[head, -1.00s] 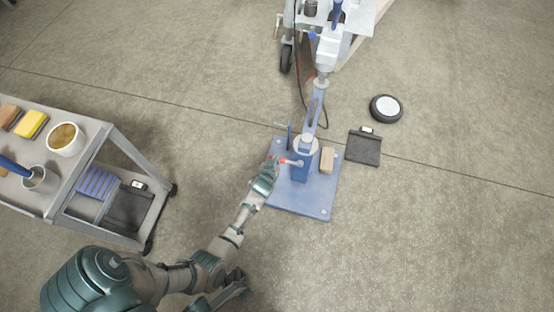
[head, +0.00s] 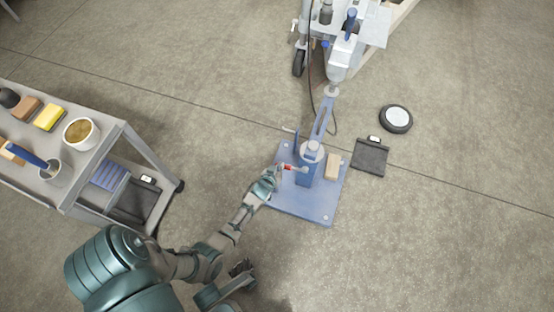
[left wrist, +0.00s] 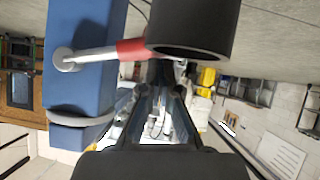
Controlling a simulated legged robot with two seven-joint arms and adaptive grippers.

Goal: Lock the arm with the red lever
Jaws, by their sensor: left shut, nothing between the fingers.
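The red lever (head: 287,167) sticks out sideways from the blue post (head: 306,172) of a blue floor stand (head: 312,211). A slotted blue arm (head: 322,118) runs from the top of the post toward the trailer coupler (head: 341,65). My left gripper (head: 272,178) is at the lever's outer end, shut with nothing held; whether it touches the lever is unclear. In the left wrist view the lever (left wrist: 130,48) shows as a pale rod with a red part beside the blue post (left wrist: 82,60), and a dark cylinder (left wrist: 195,22) covers its end.
A tan block (head: 332,167) lies on the stand's plate. A dark flat case (head: 370,158) and a black-and-white wheel (head: 395,118) lie to its right. A grey cart (head: 110,140) with cups and sponges stands at the left. The floor at the right is clear.

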